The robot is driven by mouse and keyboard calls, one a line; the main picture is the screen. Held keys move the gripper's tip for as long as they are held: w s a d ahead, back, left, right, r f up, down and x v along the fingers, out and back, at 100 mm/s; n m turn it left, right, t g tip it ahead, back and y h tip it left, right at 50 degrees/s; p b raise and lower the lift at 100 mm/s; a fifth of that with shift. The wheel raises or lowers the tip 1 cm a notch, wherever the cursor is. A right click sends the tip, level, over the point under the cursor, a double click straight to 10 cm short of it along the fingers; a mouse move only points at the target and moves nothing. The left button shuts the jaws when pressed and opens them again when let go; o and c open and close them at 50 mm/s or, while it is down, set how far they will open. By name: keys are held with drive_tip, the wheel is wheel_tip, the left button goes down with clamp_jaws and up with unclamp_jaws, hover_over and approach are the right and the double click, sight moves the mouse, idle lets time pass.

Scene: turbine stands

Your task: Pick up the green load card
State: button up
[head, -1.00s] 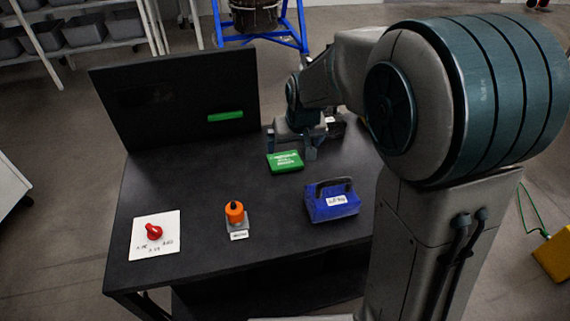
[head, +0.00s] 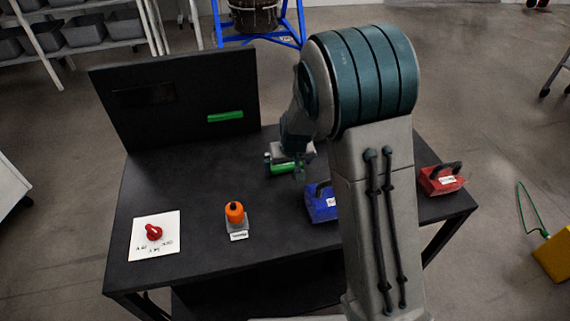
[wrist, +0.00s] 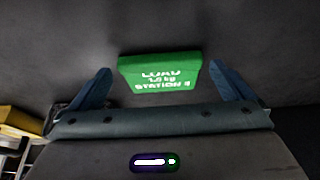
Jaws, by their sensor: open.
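The green load card (head: 283,169) lies on the dark table, partly hidden by my gripper in the head view. In the wrist view the card (wrist: 160,73) shows white lettering reading "LOAD" and "STATION", and it sits between and slightly beyond the two fingers. My gripper (head: 284,172) is open, just over the card, with one finger on each side of it. In the wrist view the gripper (wrist: 160,88) has clear gaps between both fingers and the card. I cannot tell the exact height of the fingertips above the table.
A blue weight (head: 320,203) with a handle stands right of the card, partly behind my arm. A red weight (head: 442,179) is at the table's right end. An orange knob (head: 235,212) and a red dial on a white plate (head: 154,234) are to the left. A dark panel (head: 175,100) rises at the back.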

drive_tip(key=shift+x, duration=0.85)
drive_tip(key=c, duration=1.1)
drive_tip(key=shift+r, duration=0.1)
drive_tip(key=shift+r, duration=0.1)
drive_tip(key=shift+r, duration=0.25)
drive_tip(key=r, duration=0.3)
drive_tip(key=shift+w+d+r, duration=0.15)
drive_tip(key=shift+d+r, duration=0.2)
drive_tip(key=d+r, duration=0.2)
drive_tip(key=d, duration=0.1)
drive_tip(key=w+d+r+b, duration=0.1)
drive_tip(key=d+r, duration=0.1)
drive_tip(key=d, duration=0.2)
drive_tip(key=d+r, duration=0.2)
drive_tip(key=d, duration=0.1)
drive_tip(key=shift+w+d+r+b, duration=0.2)
drive_tip(key=shift+d+r+b, duration=0.05)
drive_tip(key=shift+d+b, duration=0.15)
